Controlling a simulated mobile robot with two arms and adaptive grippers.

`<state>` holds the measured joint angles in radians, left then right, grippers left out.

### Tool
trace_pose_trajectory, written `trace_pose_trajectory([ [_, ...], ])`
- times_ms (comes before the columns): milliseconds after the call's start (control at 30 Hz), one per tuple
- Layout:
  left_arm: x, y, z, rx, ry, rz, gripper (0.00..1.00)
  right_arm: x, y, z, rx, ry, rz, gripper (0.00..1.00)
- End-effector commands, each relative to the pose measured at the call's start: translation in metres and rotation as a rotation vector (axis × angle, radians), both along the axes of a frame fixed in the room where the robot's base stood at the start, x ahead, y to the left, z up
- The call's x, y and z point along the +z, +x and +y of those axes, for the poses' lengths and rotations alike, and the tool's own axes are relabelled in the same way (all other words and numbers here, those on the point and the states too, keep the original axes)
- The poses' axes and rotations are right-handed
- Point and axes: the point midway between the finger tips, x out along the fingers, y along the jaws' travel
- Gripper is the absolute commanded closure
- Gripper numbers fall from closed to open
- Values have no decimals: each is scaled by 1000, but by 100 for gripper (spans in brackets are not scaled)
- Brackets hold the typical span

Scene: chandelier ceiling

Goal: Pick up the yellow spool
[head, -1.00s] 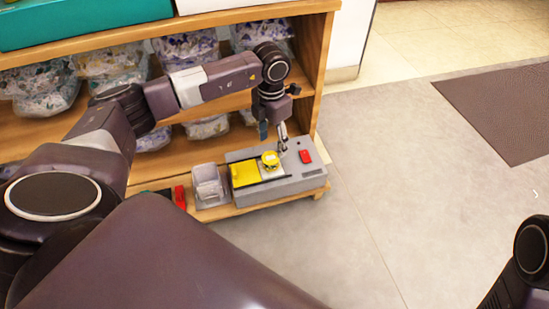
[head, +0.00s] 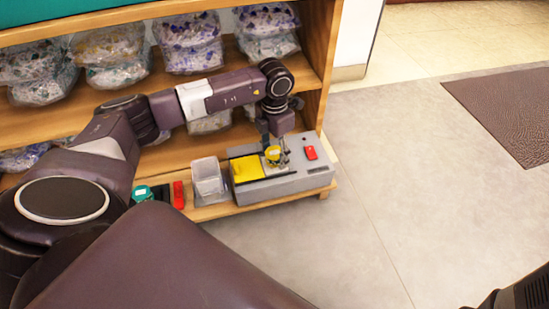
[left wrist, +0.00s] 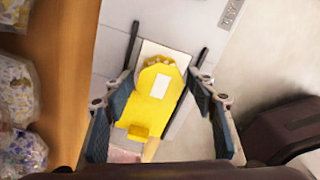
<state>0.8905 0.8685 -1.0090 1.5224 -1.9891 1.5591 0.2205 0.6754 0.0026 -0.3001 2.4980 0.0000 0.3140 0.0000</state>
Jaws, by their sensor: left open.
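The yellow spool (head: 273,154) sits on the grey machine (head: 311,180) on the low wooden shelf. In the left wrist view the spool (left wrist: 158,82) is a rounded yellow shape with a white label, over a pale plate. My left gripper (head: 275,148) points down at it, fingers open. In the left wrist view one blue-padded finger of my left gripper (left wrist: 160,92) is on each side of the spool, with gaps between. The fingers partly hide the spool in the head view. My right gripper is not in view.
A yellow panel (head: 247,169) lies beside the spool on the machine, with a red part (head: 311,153) on the right. A clear bin (head: 208,182), a red item (head: 179,195) and a green item (head: 142,193) stand left. Bagged goods fill shelves behind.

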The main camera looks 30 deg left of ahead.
Motion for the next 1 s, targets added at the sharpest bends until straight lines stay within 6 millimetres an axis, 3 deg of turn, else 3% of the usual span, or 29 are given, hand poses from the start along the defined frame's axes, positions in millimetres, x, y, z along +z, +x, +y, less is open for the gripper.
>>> trace_pose_trajectory([
  [233,0,0,0,0,0,0,49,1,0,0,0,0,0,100],
  [600,0,0,0,0,0,-1,89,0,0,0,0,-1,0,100],
  [1000,8,1,0,0,-1,-2,89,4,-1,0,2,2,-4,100],
])
